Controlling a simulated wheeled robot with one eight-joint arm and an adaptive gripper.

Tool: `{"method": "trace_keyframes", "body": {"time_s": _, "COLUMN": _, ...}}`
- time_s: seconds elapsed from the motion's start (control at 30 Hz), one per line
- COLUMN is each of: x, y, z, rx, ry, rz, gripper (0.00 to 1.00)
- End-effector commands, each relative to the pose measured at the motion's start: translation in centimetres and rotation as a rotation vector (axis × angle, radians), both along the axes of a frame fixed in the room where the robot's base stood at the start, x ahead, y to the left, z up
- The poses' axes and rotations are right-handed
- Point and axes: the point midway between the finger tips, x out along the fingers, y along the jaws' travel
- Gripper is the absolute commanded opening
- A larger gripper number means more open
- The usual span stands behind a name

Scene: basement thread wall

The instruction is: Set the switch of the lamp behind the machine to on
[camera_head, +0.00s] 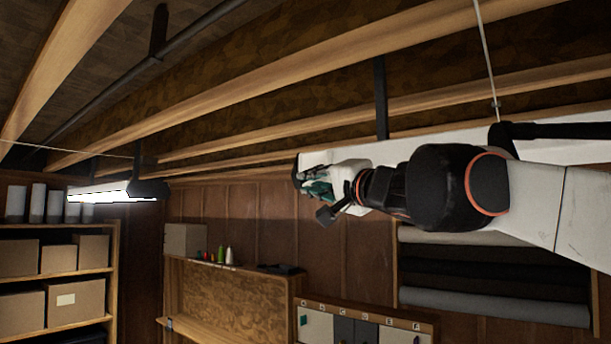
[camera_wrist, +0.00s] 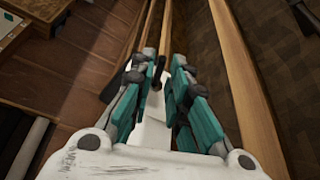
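A long white fixture (camera_head: 440,146), apparently an unlit lamp, hangs under the ceiling beams behind my arm, with a dark left end. My gripper (camera_head: 318,190) is at that left end, overlapping it in the head view; I cannot tell whether they touch. In the wrist view my gripper (camera_wrist: 164,62) has its teal fingers apart, with a white bar (camera_wrist: 153,108) showing between and beyond them. A small dark part (camera_wrist: 157,80) shows in the gap. I cannot make out a switch or its position. No machine is recognisable.
A lit tube lamp (camera_head: 100,195) hangs at the left. Ceiling beams (camera_head: 250,92) run close above my arm. A dark hanger (camera_head: 381,95) and a thin cord (camera_head: 486,50) come down near it. Below are shelves with boxes (camera_head: 75,305) and fabric rolls (camera_head: 490,302).

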Motion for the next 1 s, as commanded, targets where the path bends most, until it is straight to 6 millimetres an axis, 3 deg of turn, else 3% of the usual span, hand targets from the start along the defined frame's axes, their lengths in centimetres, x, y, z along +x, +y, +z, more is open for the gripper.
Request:
{"method": "trace_keyframes", "body": {"time_s": 0.2, "x": 1.20, "y": 0.77, "z": 0.23, "rx": 0.000, "ry": 0.001, "rz": 0.000, "gripper": 0.16}}
{"method": "trace_keyframes", "body": {"time_s": 0.47, "x": 1.29, "y": 0.81, "z": 0.19, "rx": 0.000, "ry": 0.001, "rz": 0.000, "gripper": 0.16}}
{"method": "trace_keyframes", "body": {"time_s": 0.57, "x": 1.28, "y": 0.81, "z": 0.19, "rx": 0.000, "ry": 0.001, "rz": 0.000, "gripper": 0.00}}
{"method": "trace_keyframes", "body": {"time_s": 1.0, "x": 1.20, "y": 0.85, "z": 0.43, "rx": 0.020, "ry": 0.029, "rz": 0.000, "gripper": 0.00}}
